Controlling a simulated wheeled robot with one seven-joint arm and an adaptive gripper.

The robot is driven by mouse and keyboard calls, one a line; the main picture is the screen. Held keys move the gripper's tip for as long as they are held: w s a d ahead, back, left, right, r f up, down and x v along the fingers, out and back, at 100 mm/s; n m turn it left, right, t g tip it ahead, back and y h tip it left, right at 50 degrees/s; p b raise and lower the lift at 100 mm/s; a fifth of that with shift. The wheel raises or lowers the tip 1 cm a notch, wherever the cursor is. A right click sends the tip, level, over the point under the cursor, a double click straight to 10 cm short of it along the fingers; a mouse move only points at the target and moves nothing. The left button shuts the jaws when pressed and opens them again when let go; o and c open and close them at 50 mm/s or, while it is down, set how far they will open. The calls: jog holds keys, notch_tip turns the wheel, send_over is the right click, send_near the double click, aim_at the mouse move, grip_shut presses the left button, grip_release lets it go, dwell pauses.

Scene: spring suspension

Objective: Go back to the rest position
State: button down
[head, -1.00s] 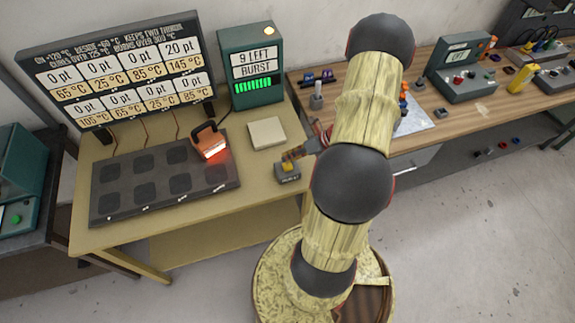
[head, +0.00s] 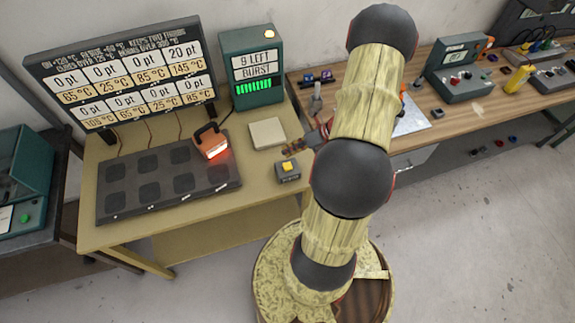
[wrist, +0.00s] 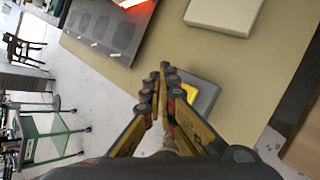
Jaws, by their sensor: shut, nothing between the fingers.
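My gripper (wrist: 163,92) is shut and empty in the wrist view. It hangs over the front edge of the tan table, close to a small grey box with a yellow button (wrist: 191,92), which it partly covers in that view. In the head view my gripper (head: 290,150) shows just left of my arm, beyond the button box (head: 288,170). My arm hides part of the gripper's wrist there.
The tan table (head: 240,190) holds a dark pad board (head: 150,206), a glowing orange-handled heater (head: 212,142), a pale block (head: 267,133) and a green counter box (head: 252,68). A score board (head: 120,75) stands behind. A wooden workbench (head: 440,130) is at right.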

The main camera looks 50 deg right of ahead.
dwell(0.7)
jog(key=shift+s+n, duration=0.1)
jog(key=shift+n, duration=0.5)
jog(key=s+a+r+n+g+y, duration=0.1)
jog(key=s+a+n+g, duration=0.2)
jog(key=s+a+n, duration=0.35)
jog(key=a+r+n+h+b, duration=0.3)
jog(key=a+r+n+b, duration=0.5)
jog(key=a+n, duration=0.4)
jog(key=a+r+n+h+b, duration=0.2)
jog(key=a+r+n+b, duration=0.6)
jog(key=n, duration=1.1)
jog(key=w+a+b, duration=0.1)
jog(key=a+b, duration=0.1)
jog(key=a, duration=0.2)
jog(key=shift+a+r+t+h+b, duration=0.2)
jog(key=shift+r+t+h+b, duration=0.15)
jog(key=shift+r+t+h, duration=0.05)
jog(key=shift+s, duration=0.1)
